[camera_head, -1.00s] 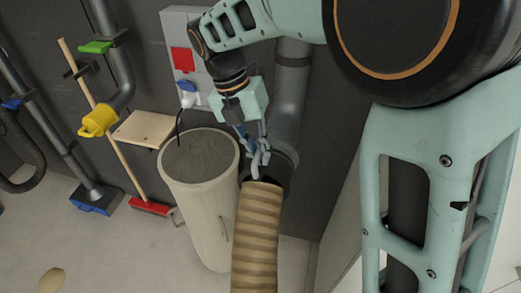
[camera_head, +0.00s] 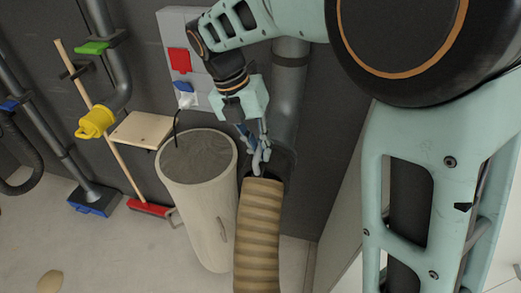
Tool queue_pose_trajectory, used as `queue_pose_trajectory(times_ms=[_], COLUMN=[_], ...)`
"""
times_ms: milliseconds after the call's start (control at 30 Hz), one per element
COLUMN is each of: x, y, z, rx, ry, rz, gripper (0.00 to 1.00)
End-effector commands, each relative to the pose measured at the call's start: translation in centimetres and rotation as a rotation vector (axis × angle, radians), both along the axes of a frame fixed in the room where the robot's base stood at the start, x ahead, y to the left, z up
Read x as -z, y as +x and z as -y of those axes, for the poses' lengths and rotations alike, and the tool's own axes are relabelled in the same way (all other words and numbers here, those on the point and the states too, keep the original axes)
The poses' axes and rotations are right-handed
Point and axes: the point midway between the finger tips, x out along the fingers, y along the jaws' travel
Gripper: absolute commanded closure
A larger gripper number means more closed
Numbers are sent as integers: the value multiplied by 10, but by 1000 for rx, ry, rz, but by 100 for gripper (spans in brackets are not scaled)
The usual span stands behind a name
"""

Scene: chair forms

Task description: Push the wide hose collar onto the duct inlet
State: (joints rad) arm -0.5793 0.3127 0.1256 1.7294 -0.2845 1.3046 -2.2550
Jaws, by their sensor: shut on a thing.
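The tan ribbed hose (camera_head: 258,235) hangs down from a dark wide collar (camera_head: 282,165) at its upper end. My gripper (camera_head: 261,158) is shut at the collar, with its fingers on the collar's left upper side. The grey metal duct (camera_head: 287,95) comes down the wall directly behind and above the collar. The collar sits at the duct's lower end in the picture. The inlet is hidden there, so I cannot tell how far the collar is over it.
A pale round bin (camera_head: 205,215) full of grey material stands close left of the hose.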

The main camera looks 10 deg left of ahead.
Motion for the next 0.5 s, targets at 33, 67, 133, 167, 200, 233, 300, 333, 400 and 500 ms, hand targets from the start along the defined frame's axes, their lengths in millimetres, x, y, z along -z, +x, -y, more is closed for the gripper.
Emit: queue_pose_trajectory(times_ms=[33,67,133,167,200,233,300,333,400,500], x=[-2,-2,-2,-2,-2,-2,-2,-2,-2,-2], y=[4,4,4,4,4,4,5,6,7,9], z=[1,1,1,1,1,1,1,1,1,2], rx=[1,1,1,0,0,0,1,0,1,0], ry=[2,2,2,1,1,1,2,2,2,2], rz=[11,11,10,10,10,9,7,6,5,1], gripper=[100,100,100,100,100,100,100,100,100,100])
